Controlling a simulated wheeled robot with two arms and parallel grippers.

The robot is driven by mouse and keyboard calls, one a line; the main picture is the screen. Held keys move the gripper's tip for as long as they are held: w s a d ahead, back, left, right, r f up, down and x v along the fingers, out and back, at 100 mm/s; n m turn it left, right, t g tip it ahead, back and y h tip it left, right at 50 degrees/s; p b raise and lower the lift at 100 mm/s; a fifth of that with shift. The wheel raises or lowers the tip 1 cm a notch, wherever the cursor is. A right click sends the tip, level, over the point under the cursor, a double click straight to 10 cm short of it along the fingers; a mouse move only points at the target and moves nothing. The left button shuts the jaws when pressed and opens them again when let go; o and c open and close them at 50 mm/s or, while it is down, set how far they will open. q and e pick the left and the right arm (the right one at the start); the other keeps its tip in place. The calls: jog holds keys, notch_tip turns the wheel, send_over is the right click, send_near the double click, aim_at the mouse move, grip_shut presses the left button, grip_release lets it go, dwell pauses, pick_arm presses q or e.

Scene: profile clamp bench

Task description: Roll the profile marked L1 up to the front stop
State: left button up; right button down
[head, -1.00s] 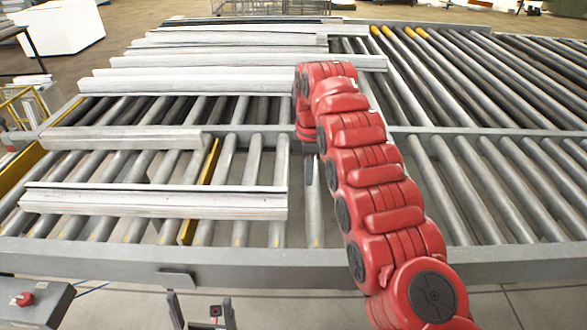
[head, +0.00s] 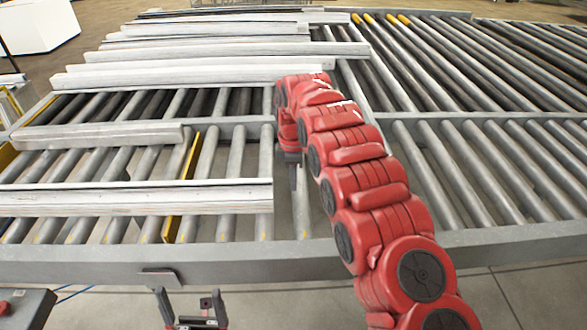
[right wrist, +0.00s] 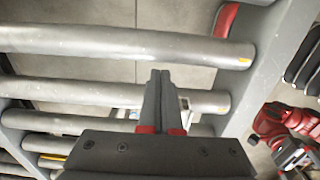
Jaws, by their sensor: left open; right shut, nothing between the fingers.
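No L1 mark is readable. Two profiles lie across the nearer roller section in the head view: a long pale one in front (head: 140,198) and a shorter grey one behind it (head: 95,135). A yellow strip (head: 186,190) stands between rollers, partly hidden by the front profile; I cannot tell whether it is the front stop. My right gripper (head: 293,176) points down just right of the front profile's right end, apart from it. In the right wrist view its fingers (right wrist: 160,76) are shut and empty over the rollers. My left gripper (head: 192,304) is open and empty, before the front rail.
Several long profiles (head: 210,50) lie on the farther roller section. A grey front rail (head: 90,265) with a small bracket (head: 158,277) edges the bench. Bare rollers (head: 490,165) lie right of my right arm. A grey box (head: 25,305) stands at lower left.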

jog(key=shift+f, duration=0.65)
jog(key=shift+a+f+p, duration=0.2)
jog(key=shift+a+p, duration=0.7)
jog(key=shift+a, duration=1.05)
jog(key=shift+a, duration=0.1)
